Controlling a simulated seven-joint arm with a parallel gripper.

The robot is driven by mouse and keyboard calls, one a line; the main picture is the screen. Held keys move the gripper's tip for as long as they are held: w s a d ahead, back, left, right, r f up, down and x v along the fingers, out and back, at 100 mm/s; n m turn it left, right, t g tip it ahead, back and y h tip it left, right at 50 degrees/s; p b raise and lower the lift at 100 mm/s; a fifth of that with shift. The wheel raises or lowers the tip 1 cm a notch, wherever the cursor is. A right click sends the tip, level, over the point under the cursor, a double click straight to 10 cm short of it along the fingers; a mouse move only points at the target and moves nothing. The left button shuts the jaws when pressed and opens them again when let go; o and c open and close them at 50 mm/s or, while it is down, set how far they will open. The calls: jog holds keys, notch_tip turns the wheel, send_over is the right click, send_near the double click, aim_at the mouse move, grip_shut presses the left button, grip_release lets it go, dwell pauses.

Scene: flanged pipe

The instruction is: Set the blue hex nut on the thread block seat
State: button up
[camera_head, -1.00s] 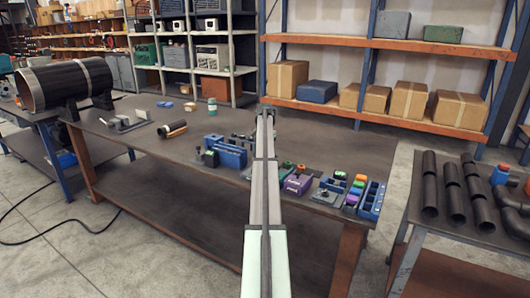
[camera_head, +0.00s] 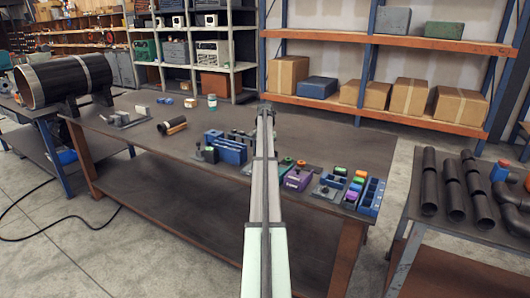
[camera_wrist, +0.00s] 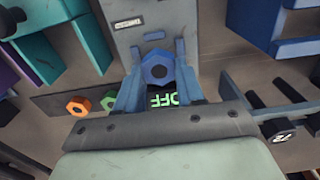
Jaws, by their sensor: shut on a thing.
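The blue hex nut (camera_wrist: 158,70) is held between the fingertips of my gripper (camera_wrist: 157,76) in the wrist view. A grey block with a small white label (camera_wrist: 128,23) lies just beyond the nut. I cannot tell whether the nut touches it, or whether this block is the thread block seat. In the head view my gripper (camera_head: 266,108) is small at the far end of my arm, over the workbench, and the nut cannot be made out.
An orange nut (camera_wrist: 78,106) and a green nut (camera_wrist: 109,102) lie left of my gripper. Teal parts (camera_wrist: 62,55) stand left, a blue part (camera_wrist: 275,28) right. In the head view a purple block (camera_head: 298,179) and blue bins (camera_head: 371,197) line the workbench's front edge (camera_head: 160,160).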

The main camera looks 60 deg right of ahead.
jog(key=shift+f, duration=0.5)
dwell(0.5)
jog(key=o, duration=1.2)
jog(key=shift+c, duration=0.2)
jog(key=shift+o, duration=0.4)
jog(key=o, duration=0.3)
jog(key=shift+o, duration=0.2)
jog(key=shift+r, duration=0.15)
jog(key=shift+r, duration=3.4)
